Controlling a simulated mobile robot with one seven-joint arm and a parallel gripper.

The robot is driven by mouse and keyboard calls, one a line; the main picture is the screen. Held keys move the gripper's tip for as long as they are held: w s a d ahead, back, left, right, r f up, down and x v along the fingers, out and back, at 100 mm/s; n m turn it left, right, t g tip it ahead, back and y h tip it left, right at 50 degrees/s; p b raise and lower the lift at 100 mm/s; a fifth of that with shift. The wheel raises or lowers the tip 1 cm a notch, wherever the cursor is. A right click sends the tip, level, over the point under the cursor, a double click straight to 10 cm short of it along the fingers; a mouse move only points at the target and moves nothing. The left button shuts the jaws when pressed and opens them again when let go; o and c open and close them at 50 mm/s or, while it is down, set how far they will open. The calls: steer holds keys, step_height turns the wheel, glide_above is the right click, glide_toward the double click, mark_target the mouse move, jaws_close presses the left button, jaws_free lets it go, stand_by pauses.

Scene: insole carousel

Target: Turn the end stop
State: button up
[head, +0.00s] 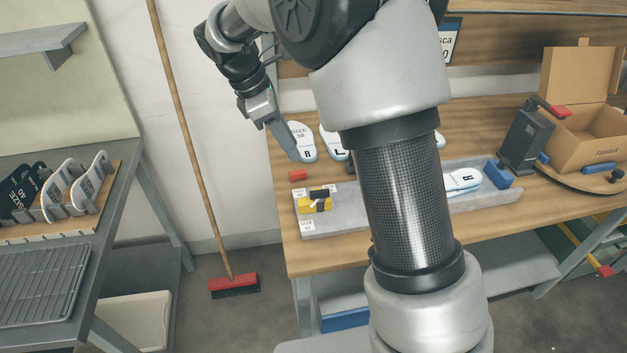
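A yellow block with a black part on top (316,202), which looks like the end stop, sits at the left end of a long grey rail (345,222) on the workbench. White size labels lie around it; the one at the front left (307,226) seems to read size 42. My gripper (292,152) hangs above and behind the block, pointing down, apart from it. It overlaps a white insole marked R (301,130) in the picture. Its fingers show edge-on, so their opening is unclear. My arm hides the middle of the rail.
A small red block (297,175) lies behind the rail. A blue block (498,174) and an insole (463,180) are at the rail's right part. A dark device (525,135) and an open cardboard box (588,135) stand at right. A broom (190,130) leans left of the workbench.

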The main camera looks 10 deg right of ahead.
mark_target(319, 190)
steer(key=b+x, duration=0.1)
steer(key=x, duration=1.5)
steer(key=shift+f, duration=0.15)
jaws_close()
